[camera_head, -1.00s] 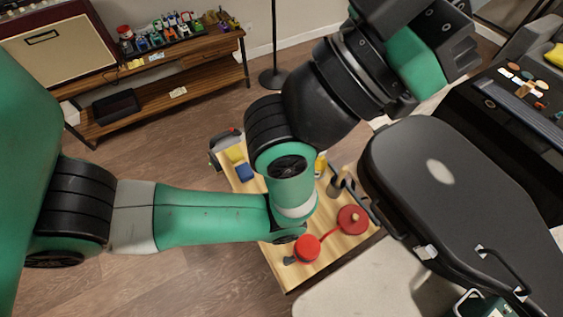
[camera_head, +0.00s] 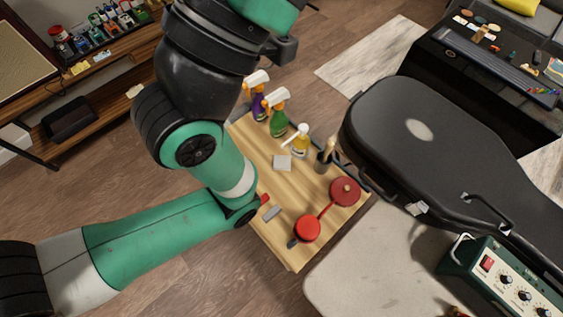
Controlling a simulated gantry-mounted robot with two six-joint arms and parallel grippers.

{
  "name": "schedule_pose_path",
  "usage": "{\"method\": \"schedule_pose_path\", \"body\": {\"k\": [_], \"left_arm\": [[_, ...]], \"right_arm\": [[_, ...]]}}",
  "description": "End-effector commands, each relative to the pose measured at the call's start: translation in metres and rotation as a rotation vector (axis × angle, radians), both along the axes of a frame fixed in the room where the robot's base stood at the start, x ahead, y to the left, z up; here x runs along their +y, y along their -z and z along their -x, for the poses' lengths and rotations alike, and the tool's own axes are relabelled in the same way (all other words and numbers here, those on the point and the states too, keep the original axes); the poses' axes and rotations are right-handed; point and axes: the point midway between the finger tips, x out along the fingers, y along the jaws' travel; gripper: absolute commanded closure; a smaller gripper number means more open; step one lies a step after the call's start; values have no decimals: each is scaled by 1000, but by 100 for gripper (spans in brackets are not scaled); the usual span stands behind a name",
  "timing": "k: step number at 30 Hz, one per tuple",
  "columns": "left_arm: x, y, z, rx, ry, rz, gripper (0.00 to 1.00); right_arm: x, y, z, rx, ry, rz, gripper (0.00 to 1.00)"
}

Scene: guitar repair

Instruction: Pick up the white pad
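A small whitish-grey square pad (camera_head: 282,162) lies flat on the light wooden bench top (camera_head: 290,250), in front of the spray bottles. It is the only thing I see that fits the white pad, and nothing covers it. My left arm comes in from the left, bends over the left side of the bench, and runs up out of the top of the picture. Its gripper fingers are not in view. My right gripper is not in view either.
Spray bottles with white heads (camera_head: 278,118) stand at the back of the bench. A dark cup with brushes (camera_head: 323,160) is right of the pad. Red round objects (camera_head: 308,228) lie in front.

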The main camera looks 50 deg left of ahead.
Motion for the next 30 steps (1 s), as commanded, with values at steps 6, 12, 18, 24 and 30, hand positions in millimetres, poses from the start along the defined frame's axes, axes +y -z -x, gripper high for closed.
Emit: {"method": "schedule_pose_path", "body": {"k": [6, 12, 18, 24, 30], "left_arm": [[0, 0, 0, 0, 0, 0, 100], [0, 0, 0, 0, 0, 0, 80], [0, 0, 0, 0, 0, 0, 44], [0, 0, 0, 0, 0, 0, 8], [0, 0, 0, 0, 0, 0, 3]], "right_arm": [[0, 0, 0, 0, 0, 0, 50], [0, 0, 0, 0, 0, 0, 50], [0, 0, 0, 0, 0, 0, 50], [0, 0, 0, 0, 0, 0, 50], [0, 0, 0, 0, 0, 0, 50]]}}
